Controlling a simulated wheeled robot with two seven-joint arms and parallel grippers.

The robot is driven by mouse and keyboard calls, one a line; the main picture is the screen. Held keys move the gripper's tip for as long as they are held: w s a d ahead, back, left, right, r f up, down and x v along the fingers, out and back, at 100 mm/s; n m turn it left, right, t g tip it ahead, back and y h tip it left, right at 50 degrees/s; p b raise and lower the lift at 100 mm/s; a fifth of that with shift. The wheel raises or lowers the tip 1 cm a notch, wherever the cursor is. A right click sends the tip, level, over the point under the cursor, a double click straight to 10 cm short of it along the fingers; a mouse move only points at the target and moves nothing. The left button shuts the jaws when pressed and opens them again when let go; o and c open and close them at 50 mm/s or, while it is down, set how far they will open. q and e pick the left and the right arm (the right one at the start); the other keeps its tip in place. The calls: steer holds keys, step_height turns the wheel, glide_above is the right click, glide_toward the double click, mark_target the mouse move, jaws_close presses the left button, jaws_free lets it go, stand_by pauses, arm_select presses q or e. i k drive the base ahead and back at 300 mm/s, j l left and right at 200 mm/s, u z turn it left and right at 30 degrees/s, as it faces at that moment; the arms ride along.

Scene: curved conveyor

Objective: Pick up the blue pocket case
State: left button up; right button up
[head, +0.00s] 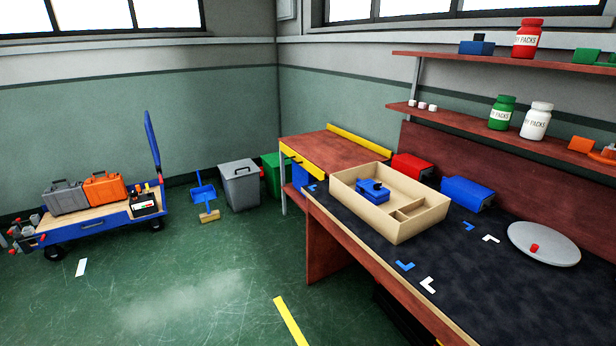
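A small blue case (373,190) with a raised piece on its lid sits inside a light wooden tray (398,232), in the tray's larger open section. The tray lies on the dark top of the workbench at right. A larger blue box (467,193) stands on the bench behind the tray, and a small blue box (477,47) sits on the upper shelf. No label shows which one is the pocket case; the one in the tray looks most like a case. Neither of my grippers can be made out in the head view.
A red box (412,167) stands behind the tray, and a round grey plate (543,244) lies at the bench's right. Shelves with bottles (536,121) hang above. A cart (90,221) with toolboxes is at left. The green floor between is mostly clear.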

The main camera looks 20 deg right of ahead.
mark_target(364, 189)
steer(key=i+z, duration=0.15)
steer(key=i, duration=0.3)
steer(key=i+j+z, duration=0.15)
steer(key=i, duration=0.25)
steer(key=i+j+z, duration=0.15)
steer(key=i, duration=0.25)
